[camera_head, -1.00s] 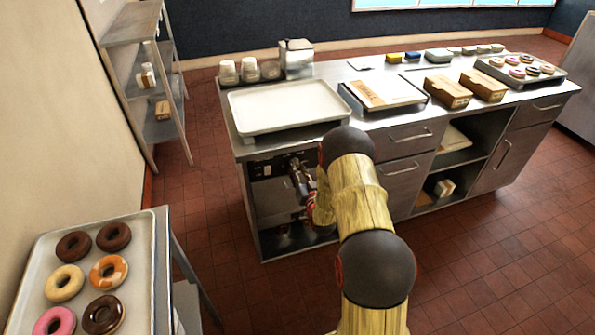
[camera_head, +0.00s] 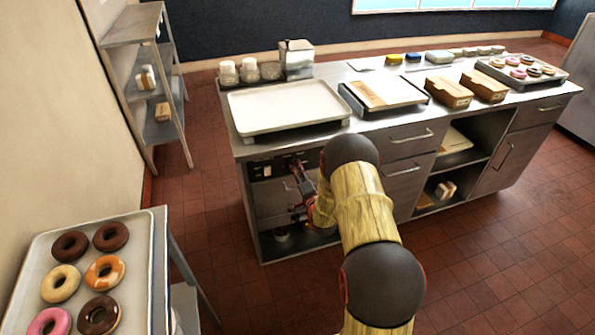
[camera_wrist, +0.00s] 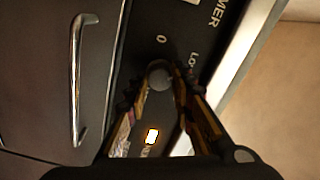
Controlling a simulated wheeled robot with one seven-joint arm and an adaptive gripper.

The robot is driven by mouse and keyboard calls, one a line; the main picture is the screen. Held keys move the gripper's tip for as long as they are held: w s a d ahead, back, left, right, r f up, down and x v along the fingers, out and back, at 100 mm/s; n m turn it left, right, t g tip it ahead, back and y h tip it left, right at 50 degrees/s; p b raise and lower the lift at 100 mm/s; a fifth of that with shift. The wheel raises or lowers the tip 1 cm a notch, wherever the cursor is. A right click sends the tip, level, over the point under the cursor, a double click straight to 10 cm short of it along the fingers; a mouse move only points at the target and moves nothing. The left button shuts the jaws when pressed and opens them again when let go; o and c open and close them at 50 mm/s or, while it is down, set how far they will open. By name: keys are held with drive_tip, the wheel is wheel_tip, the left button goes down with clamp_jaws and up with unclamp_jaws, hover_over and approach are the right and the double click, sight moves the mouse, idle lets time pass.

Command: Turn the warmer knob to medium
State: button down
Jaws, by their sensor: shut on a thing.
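The warmer knob (camera_wrist: 159,75) is a round grey knob on the dark panel (camera_wrist: 125,60), in the wrist view. My gripper (camera_wrist: 160,86) has its fingertips on either side of the knob and is shut on it. A "0" and part of a "LO" label show by the knob, with "MER" farther off. The knob's pointer mark is not clear, so I cannot tell its setting. In the head view my gripper (camera_head: 296,168) is at the panel under the left end of the counter, and the knob is hidden.
A metal bar handle (camera_wrist: 79,75) stands out beside the panel. A small bright light (camera_wrist: 151,136) shows between my fingers. Above is the steel counter (camera_head: 335,128) with a white tray (camera_head: 285,105). A tray of donuts (camera_head: 140,250) stands at lower left.

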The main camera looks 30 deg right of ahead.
drive_tip(key=m, duration=0.3)
drive_tip(key=shift+m, duration=0.4)
drive_tip(key=m, duration=0.3)
drive_tip(key=shift+m, duration=0.3)
drive_tip(key=m, duration=0.6)
drive_tip(key=shift+m, duration=0.3)
drive_tip(key=c, duration=1.5)
unclamp_jaws()
